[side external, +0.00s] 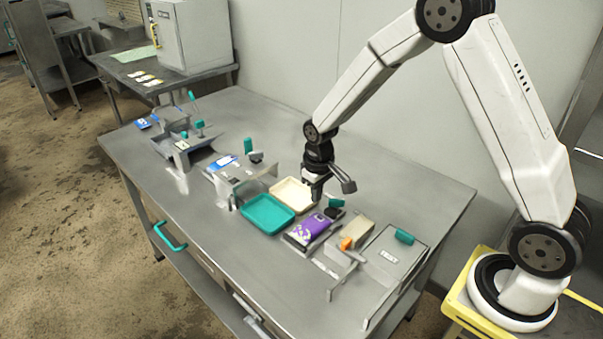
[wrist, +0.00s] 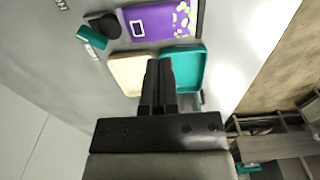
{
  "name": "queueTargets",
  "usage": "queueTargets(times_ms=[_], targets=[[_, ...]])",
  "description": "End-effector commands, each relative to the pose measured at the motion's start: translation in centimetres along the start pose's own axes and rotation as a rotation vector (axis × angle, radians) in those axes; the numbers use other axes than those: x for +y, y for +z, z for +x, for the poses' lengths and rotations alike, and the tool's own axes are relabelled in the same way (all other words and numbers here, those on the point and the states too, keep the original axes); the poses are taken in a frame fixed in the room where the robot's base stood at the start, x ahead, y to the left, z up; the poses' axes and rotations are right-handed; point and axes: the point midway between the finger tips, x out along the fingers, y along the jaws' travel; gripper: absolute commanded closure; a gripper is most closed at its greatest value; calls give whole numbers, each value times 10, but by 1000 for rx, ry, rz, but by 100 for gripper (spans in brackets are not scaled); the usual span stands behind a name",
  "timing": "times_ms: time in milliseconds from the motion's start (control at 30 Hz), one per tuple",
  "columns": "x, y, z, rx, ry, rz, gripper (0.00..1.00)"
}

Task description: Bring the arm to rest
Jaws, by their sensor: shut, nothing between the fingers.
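My gripper (side external: 316,196) points down above the steel table (side external: 150,160), near the right end of a cream tray (side external: 291,194). In the wrist view my gripper (wrist: 159,64) has its two fingers together with nothing between them. The cream tray also shows there (wrist: 127,72), and a teal tray (wrist: 181,72) lies beside it, with the fingers in front of part of both. Both trays look empty where visible. I cannot tell the exact height of the fingertips above the table.
More teal-handled fixtures (side external: 184,144) stand left. The table's back right is clear.

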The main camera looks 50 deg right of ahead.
Motion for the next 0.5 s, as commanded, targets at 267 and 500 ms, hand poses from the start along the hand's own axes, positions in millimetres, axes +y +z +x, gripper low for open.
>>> queueTargets(times_ms=[267, 500], targets=[[-12, 44, -39, 68, 2, -2, 100], [-21, 90, -63, 130, 2, -1, 100]])
